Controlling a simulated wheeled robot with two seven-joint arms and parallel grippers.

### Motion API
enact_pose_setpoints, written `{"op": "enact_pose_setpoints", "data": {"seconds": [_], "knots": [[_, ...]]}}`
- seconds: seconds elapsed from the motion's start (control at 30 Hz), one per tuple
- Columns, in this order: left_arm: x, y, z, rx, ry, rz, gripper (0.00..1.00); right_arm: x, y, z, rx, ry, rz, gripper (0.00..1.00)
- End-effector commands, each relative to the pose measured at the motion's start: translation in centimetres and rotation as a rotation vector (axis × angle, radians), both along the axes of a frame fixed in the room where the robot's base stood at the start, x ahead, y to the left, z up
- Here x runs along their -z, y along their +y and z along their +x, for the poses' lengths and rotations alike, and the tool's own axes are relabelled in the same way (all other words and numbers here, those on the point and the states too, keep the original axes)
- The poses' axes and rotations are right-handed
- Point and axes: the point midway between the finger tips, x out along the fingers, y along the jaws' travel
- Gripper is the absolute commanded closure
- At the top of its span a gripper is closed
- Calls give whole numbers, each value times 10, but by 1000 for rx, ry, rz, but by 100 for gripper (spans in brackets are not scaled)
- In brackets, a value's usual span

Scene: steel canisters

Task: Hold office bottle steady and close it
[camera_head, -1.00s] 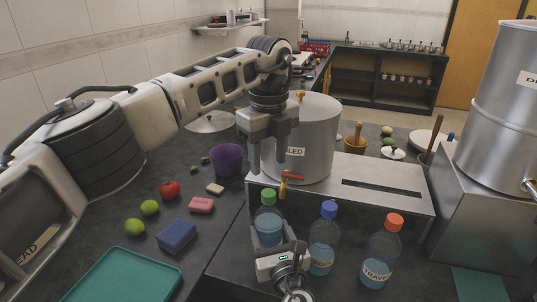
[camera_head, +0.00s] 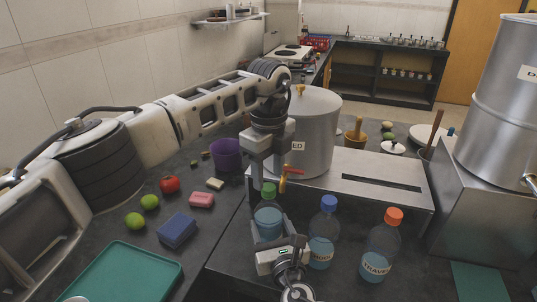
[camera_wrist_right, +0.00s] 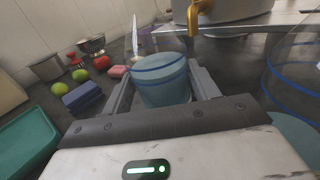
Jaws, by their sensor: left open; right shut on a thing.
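A clear bottle with blue contents (camera_head: 268,222) and a green cap (camera_head: 268,191) stands upright on the dark counter. Its label is not visible, so I cannot read whether it is the office bottle. My right gripper (camera_wrist_right: 160,90) is shut on this bottle's body, with a finger on each side; the bottle (camera_wrist_right: 162,72) fills the jaws in the right wrist view. My left gripper (camera_head: 262,180) points down, open, with its fingertips at the height of the green cap. I cannot tell whether they touch it. The cap sits on the neck; how tight is not visible.
A blue-capped bottle (camera_head: 323,235) and an orange-capped bottle (camera_head: 381,248) labelled TRAVEL stand close to the right. A steel canister (camera_head: 312,135) on a metal stand (camera_head: 365,190) is just behind, its red-handled tap near my left gripper. A sponge (camera_head: 177,231) and green tray (camera_head: 120,272) lie left.

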Motion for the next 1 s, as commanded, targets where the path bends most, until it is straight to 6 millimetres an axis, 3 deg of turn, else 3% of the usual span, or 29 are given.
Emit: {"op": "enact_pose_setpoints", "data": {"seconds": [0.2, 0.57, 0.77, 1.0], "knots": [[25, 0, 0, 0, 1, 0, 52, 1, 0, 0, 1, 1, -1, 100], [30, 0, 0, 1, -1, 0, 52, 1, 0, 0, 1, 1, -1, 100], [30, 0, 0, 1, -1, -1, 99, 1, 0, 0, 1, 1, 0, 100], [29, 0, 0, 34, 0, 0, 99, 1, 0, 0, 1, 1, 0, 100]]}}
